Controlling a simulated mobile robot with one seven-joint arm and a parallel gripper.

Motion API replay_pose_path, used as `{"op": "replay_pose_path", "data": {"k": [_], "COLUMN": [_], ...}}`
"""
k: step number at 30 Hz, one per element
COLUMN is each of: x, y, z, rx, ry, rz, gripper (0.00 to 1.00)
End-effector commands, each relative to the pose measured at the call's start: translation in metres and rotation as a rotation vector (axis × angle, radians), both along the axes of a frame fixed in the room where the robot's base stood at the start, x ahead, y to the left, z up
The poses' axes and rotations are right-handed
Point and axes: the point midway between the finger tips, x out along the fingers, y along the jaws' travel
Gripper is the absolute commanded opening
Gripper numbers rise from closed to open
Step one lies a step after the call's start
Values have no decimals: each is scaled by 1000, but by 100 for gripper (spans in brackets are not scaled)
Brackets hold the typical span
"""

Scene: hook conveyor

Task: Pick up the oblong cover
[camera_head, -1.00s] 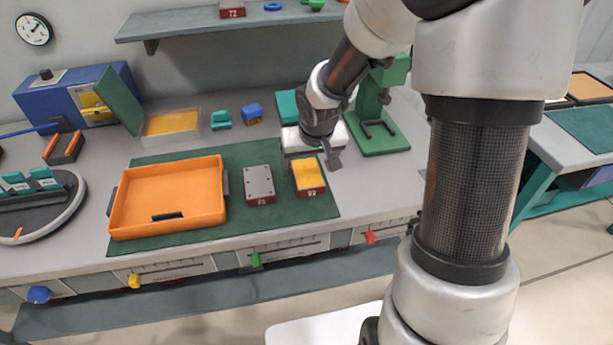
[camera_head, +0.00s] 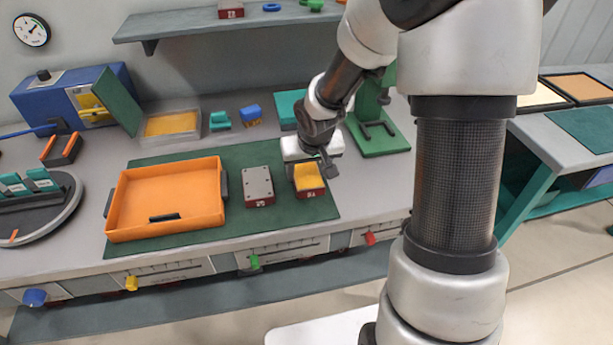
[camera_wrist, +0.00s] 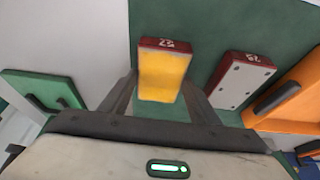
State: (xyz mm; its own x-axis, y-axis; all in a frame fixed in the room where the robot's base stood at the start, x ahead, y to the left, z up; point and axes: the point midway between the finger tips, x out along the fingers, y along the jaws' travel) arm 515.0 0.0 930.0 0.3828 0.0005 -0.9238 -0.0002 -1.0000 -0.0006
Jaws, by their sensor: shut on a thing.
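A yellow oblong cover (camera_wrist: 162,72) sits on a dark red numbered block (camera_wrist: 166,43) in the wrist view. The cover (camera_head: 308,177) and block (camera_head: 311,193) also show at the right of the green mat in the head view. My gripper (camera_wrist: 160,98) is shut on the yellow cover, with one finger on each side of it. In the head view my gripper (camera_head: 328,170) partly hides the cover's far right side. The cover still lies on the block, with no clear gap visible.
A grey plate with screw holes (camera_head: 257,184) on another red block lies just left. An orange tray (camera_head: 166,199) fills the left of the green mat (camera_head: 230,226).

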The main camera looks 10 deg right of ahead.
Motion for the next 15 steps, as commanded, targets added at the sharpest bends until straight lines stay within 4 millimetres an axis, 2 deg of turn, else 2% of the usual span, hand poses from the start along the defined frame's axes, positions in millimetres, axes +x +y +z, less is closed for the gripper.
{"op": "replay_pose_path", "data": {"k": [4,7,15], "x": [1,1,2], "y": [0,-1,-1], "z": [3,13,64], "rx": [0,-1,-1], "ry": [-4,-5,-7], "rz": [0,0,-2], "gripper": [13,13,13]}}
